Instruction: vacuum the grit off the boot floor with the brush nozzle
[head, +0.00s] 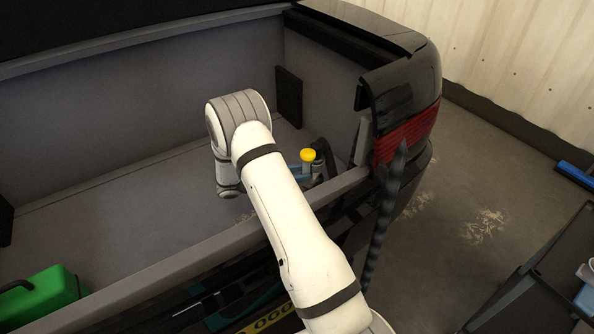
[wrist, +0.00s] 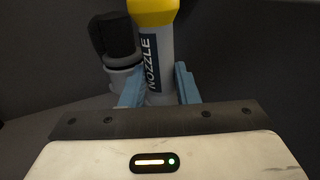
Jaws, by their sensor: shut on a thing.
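My gripper (head: 308,172) is shut on the brush nozzle (wrist: 157,60), a pale tube with a NOZZLE label and a yellow top (head: 308,155). In the wrist view its blue fingers (wrist: 160,90) stand on either side of the tube. The nozzle is inside the boot, near its right rear corner; its lower end is hidden. The grey boot floor (head: 120,215) is partly hidden by my arm. A small beige patch (head: 246,215), perhaps grit, shows beside my arm.
A green case (head: 45,297) stands at the boot's left. The rear sill (head: 190,263) and side wall bound the boot. A dark cart (head: 540,275) is at lower right. The boot's middle floor looks clear.

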